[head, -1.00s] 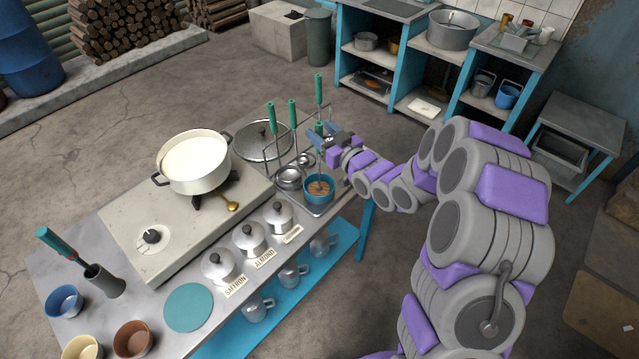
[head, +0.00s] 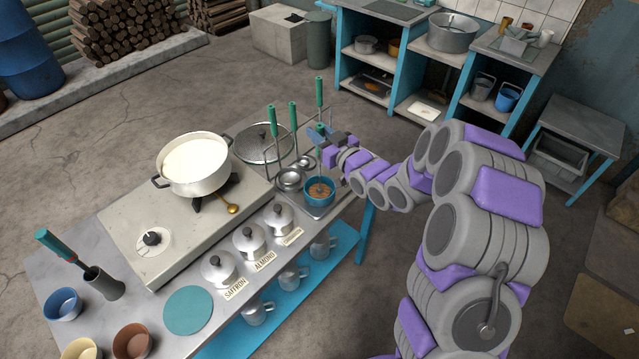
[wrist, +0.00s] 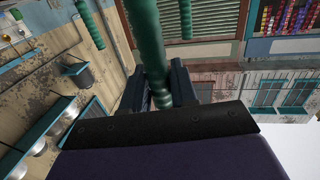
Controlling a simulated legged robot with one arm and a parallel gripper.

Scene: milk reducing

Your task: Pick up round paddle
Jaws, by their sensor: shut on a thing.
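Several upright tools with teal-green handles stand at the far right of the counter: one on the left (head: 272,120), one in the middle (head: 293,116) and one at the back (head: 319,92). My gripper (head: 322,137) is shut on a lower green handle (head: 319,128) above the blue bowl (head: 320,199). The held handle is upright and also shows between the jaws in the wrist view (wrist: 146,35). The lower ends of the tools are mostly hidden or too small to tell, so I cannot see which one has the round paddle.
A white pot of milk (head: 222,177) stands on the stove (head: 125,235). A steel lid (head: 262,151) and small steel bowls (head: 290,180) lie close to my gripper. Lidded canisters (head: 249,240) line the front edge. Open floor lies behind the counter.

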